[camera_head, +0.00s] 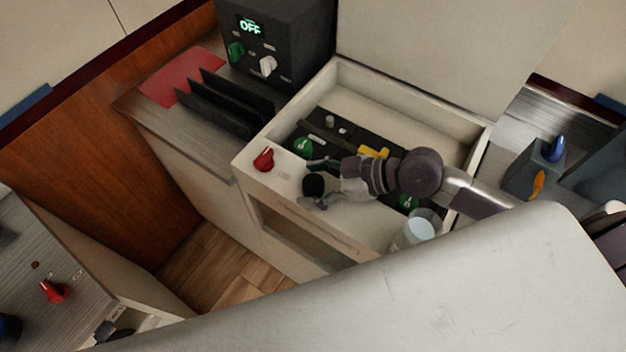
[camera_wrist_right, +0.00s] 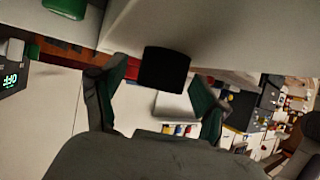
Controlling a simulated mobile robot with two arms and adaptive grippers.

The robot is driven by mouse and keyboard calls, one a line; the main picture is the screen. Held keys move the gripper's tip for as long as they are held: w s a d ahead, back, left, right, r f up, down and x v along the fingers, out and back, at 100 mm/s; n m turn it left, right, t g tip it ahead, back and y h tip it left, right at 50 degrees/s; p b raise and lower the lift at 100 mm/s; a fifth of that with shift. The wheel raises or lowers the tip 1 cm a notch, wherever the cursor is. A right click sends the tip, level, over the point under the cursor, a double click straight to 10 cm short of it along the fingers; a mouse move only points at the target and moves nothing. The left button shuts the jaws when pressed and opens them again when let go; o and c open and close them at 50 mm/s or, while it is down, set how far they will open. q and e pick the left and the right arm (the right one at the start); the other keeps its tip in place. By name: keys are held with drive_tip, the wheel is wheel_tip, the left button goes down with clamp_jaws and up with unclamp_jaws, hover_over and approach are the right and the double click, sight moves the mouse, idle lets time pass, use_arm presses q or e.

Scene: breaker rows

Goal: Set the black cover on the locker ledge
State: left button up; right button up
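The black cover (camera_head: 313,186) is a small dark piece at the front of the open white locker, close to its pale ledge (camera_head: 287,176). I cannot tell whether it rests on the ledge. My right gripper (camera_head: 320,184) reaches in from the right across the locker, with its fingers on either side of the cover. In the right wrist view the cover (camera_wrist_right: 164,70) shows as a dark square between the spread fingertips of the right gripper (camera_wrist_right: 158,72). A gap shows on its left side, so the gripper looks open around it. My left gripper is not in view.
A red knob (camera_head: 263,159) stands at the ledge's left end. The locker's bay holds green knobs (camera_head: 303,147) and a yellow part (camera_head: 373,152). A clear cup (camera_head: 419,228) stands near its front right. Black upright plates (camera_head: 222,108) and a dark OFF unit (camera_head: 275,45) are left and behind.

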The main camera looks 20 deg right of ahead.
drive_tip(key=shift+r, duration=0.25)
drive_tip(key=shift+s+d+f, duration=0.1)
drive_tip(key=shift+s+d, duration=0.05)
drive_tip(key=shift+d, duration=0.15)
drive_tip(key=b+v, duration=0.1)
drive_tip(key=v, duration=0.7)
drive_tip(key=shift+s+d+b, duration=0.1)
drive_tip(key=shift+s+b, duration=0.05)
drive_tip(key=shift+b, duration=0.25)
drive_tip(key=shift+s+d+r+p, duration=0.15)
drive_tip(key=shift+d+r+p, duration=0.15)
drive_tip(key=shift+r, duration=0.1)
drive_tip(key=shift+p+v, duration=0.4)
drive_tip(key=shift+v, duration=0.65)
drive_tip(key=shift+r, duration=0.1)
